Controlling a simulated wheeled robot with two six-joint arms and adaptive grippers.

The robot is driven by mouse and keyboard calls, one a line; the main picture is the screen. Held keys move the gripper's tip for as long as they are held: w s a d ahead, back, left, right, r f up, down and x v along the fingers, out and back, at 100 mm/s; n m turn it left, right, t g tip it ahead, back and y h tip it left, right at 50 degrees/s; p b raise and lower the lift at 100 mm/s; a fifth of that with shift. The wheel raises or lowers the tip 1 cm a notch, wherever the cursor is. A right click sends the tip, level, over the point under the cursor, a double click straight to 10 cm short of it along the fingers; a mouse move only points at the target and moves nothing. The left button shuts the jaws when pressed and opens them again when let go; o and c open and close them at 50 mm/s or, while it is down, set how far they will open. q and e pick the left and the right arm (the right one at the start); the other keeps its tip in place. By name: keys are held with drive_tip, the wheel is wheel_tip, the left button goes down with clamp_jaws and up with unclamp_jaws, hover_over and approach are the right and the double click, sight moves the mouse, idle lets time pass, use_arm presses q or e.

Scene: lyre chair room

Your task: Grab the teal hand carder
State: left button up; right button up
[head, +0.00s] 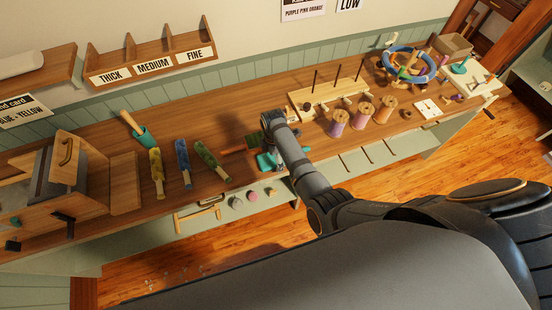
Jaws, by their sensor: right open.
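A teal piece (265,161) lies on the wooden workbench (220,125), partly hidden under my right gripper. A reddish-brown handle (232,151) points left from beside it; together they look like a hand carder, but the join is hidden. My right gripper (264,143) is open and reaches down over this spot; contact cannot be told. Another teal tool (144,138) with a pale wooden handle lies farther left, near the wall. My left gripper is not in view.
Yellow, blue and green fibre rolls (184,164) lie left of my gripper. A wooden drum device (68,165) stands at the far left. A peg rack (328,97) and several thread spools (362,114) stand to the right. Small items sit on the lower shelf.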

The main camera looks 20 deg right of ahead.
drive_tip(key=shift+s, duration=0.15)
drive_tip(key=c, duration=1.1)
drive_tip(key=shift+c, duration=0.9)
